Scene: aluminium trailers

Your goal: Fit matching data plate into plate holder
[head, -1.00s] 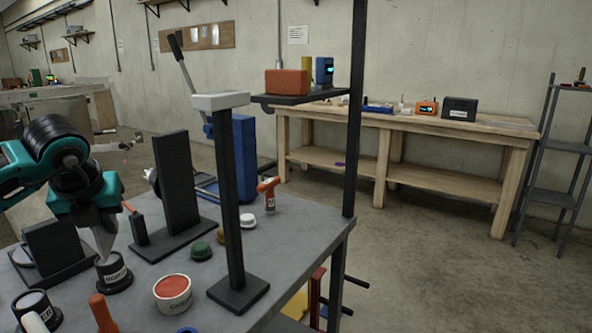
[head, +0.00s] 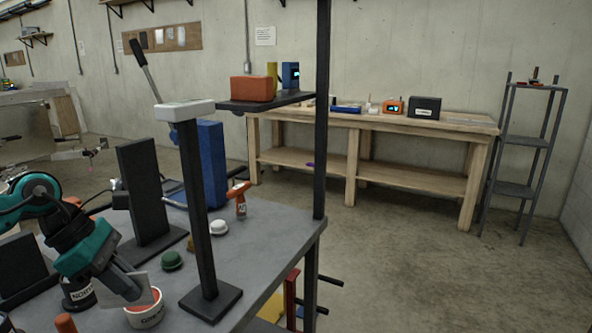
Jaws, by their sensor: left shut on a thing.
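My left gripper (head: 113,283) is at the lower left, low over the table. It is shut on a thin, pale grey plate (head: 139,285), whose face is tilted and shows no readable marking. The plate overlaps the red-topped white tub (head: 148,311) and sits beside the dark labelled pot (head: 78,294); whether it touches either is unclear. A dark post (head: 196,215) on a flat square foot, with a pale block (head: 184,110) on top, stands to the right of the gripper. I cannot tell which thing is the plate holder. My right gripper is out of view.
A black upright panel (head: 143,190) stands behind the gripper. A green knob (head: 171,260), a white knob (head: 218,228) and an orange-handled tool (head: 239,197) lie on the grey table (head: 262,265). A tall dark frame post (head: 321,130) rises at its right edge.

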